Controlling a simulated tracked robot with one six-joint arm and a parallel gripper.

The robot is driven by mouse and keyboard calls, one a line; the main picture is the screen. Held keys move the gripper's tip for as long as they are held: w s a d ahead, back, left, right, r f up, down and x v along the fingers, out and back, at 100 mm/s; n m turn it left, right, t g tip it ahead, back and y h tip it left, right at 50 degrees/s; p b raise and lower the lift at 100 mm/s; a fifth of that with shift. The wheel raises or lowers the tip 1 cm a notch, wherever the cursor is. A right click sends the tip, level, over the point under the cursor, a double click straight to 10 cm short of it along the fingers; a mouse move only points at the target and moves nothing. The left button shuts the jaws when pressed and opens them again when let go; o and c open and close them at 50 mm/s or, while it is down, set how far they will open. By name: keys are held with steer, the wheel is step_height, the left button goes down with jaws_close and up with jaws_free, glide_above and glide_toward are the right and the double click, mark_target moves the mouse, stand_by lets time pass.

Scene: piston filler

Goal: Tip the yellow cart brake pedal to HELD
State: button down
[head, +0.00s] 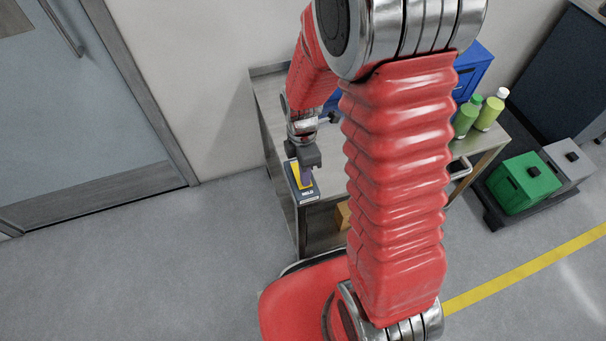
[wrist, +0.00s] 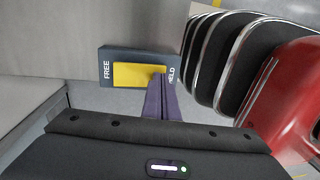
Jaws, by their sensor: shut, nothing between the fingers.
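The yellow brake pedal (wrist: 135,75) sits in a dark housing (wrist: 107,54) marked FREE at its left end and HELD at its right end in the wrist view. The pedal (head: 296,173) also shows in the head view, at the near left corner of the steel cart (head: 278,150). My gripper (wrist: 160,76) is shut and empty, its purple fingers over the HELD end of the pedal and partly covering that label. In the head view my gripper (head: 306,179) is directly over the pedal. Whether the fingertips touch it, and which way it is tipped, I cannot tell.
Green-yellow bottles (head: 489,112) and a blue box (head: 474,66) stand on the cart's right part. A low dark platform with a green box (head: 523,183) and a grey box (head: 570,160) is at the right. A door (head: 80,100) is at the left. The floor at left is clear.

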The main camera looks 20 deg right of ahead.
steer(key=shift+r, duration=0.7)
steer(key=shift+r, duration=0.1)
steer(key=shift+r, duration=0.5)
step_height(320, 180, up, 13)
steer(key=s, duration=0.1)
steer(key=shift+s+f, duration=0.15)
steer(key=shift+s, duration=0.2)
stand_by(0.4)
steer(key=s+r+m+t, duration=0.7)
steer(key=r+m, duration=0.6)
steer(key=m, duration=0.5)
steer(key=shift+s+a, duration=0.4)
steer(key=shift+s, duration=0.9)
